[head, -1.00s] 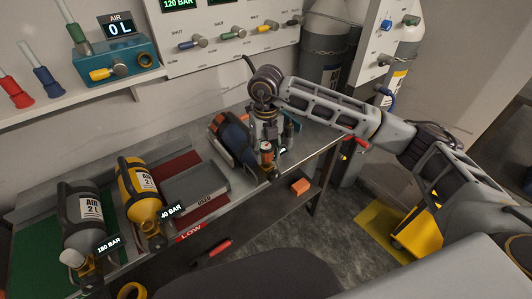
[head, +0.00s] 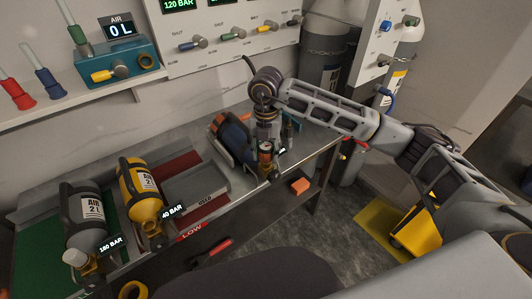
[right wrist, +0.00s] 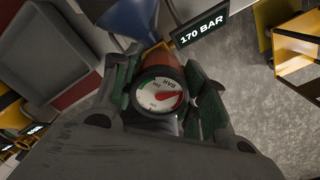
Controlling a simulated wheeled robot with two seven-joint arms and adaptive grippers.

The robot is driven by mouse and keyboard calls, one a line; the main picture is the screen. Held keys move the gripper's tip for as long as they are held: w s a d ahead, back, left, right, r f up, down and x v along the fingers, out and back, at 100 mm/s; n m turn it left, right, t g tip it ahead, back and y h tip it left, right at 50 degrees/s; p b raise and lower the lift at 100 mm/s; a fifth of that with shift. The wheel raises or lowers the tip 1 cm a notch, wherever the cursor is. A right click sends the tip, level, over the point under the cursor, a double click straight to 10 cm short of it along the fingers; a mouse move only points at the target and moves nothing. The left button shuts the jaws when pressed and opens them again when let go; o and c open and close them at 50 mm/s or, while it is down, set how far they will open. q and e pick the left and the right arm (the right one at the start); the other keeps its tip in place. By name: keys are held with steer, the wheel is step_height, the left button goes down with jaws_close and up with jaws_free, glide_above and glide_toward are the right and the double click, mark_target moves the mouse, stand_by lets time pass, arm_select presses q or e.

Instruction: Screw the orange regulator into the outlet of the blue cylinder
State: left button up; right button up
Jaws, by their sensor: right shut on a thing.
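The blue cylinder (head: 229,130) lies tilted in a cradle near the right end of the bench, its outlet end toward the front right. It also shows at the top of the right wrist view (right wrist: 135,14). My right gripper (right wrist: 160,100) is shut on the orange regulator (right wrist: 162,60), whose round gauge faces the wrist camera. The regulator (head: 266,148) is at the cylinder's outlet end, in line with it as far as I can see. The fingers and gauge hide the joint, so I cannot tell how deep the thread sits. My left gripper is out of view.
A yellow cylinder (head: 140,186) and a grey cylinder (head: 84,216) lie farther left. An empty grey tray (head: 197,186) lies between yellow and blue. A 170 BAR display (right wrist: 203,38) is beside the regulator. An orange block (head: 300,186) is below the bench's front edge.

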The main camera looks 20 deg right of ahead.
steer(key=shift+m+p, duration=0.65)
steer(key=shift+m, duration=2.55)
steer(key=o, duration=1.2)
steer(key=shift+c, duration=0.2)
